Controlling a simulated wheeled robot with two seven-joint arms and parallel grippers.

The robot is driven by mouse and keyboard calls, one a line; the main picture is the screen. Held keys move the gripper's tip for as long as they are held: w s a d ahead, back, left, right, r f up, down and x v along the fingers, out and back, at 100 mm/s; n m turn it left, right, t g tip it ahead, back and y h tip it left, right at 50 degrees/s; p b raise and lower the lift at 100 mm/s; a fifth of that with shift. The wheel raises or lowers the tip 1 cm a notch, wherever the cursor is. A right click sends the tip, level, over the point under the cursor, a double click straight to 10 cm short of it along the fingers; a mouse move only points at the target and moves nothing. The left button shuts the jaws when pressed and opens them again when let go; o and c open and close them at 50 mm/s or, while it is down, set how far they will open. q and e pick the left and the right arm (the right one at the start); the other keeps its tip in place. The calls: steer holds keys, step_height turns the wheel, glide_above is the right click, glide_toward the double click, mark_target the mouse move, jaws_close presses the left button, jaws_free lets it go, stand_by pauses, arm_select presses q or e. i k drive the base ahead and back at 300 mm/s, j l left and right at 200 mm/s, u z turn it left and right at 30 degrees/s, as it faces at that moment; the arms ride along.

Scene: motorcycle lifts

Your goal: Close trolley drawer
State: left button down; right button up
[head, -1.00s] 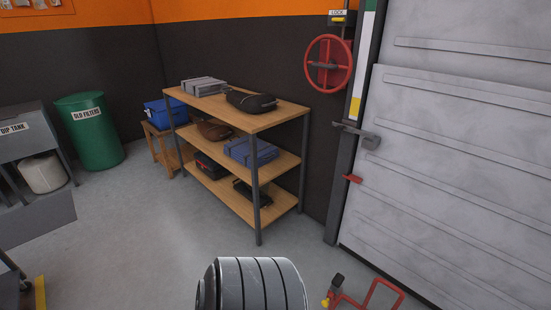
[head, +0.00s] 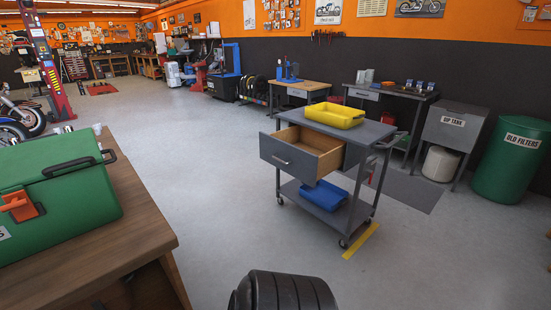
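The grey trolley (head: 365,130) stands on casters on the open floor right of centre. Its drawer (head: 287,160) is pulled well out toward the left and front, showing a bare wooden inside. The drawer has a grey front with a small handle (head: 280,160). A yellow tray (head: 334,116) sits on the trolley's top, and a blue tray (head: 323,194) lies on its lower shelf. Neither of my grippers is in view, so nothing of mine is seen touching the trolley.
A wooden table (head: 130,225) with a green toolbox (head: 60,195) stands at the near left. Clear floor (head: 215,170) lies between it and the trolley. Workbenches, a dip tank (head: 452,130) and a green bin (head: 512,160) stand behind and right. A yellow strip (head: 360,241) marks the floor.

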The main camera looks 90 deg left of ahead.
mark_target(308, 155)
steer(key=u, duration=2.7)
steer(key=i+l, duration=0.65)
steer(key=i, duration=0.25)
steer(key=i+l, duration=0.25)
steer(key=i, duration=0.2)
steer(key=i+l, duration=0.3)
steer(key=i, duration=0.2)
steer(key=z, duration=0.05)
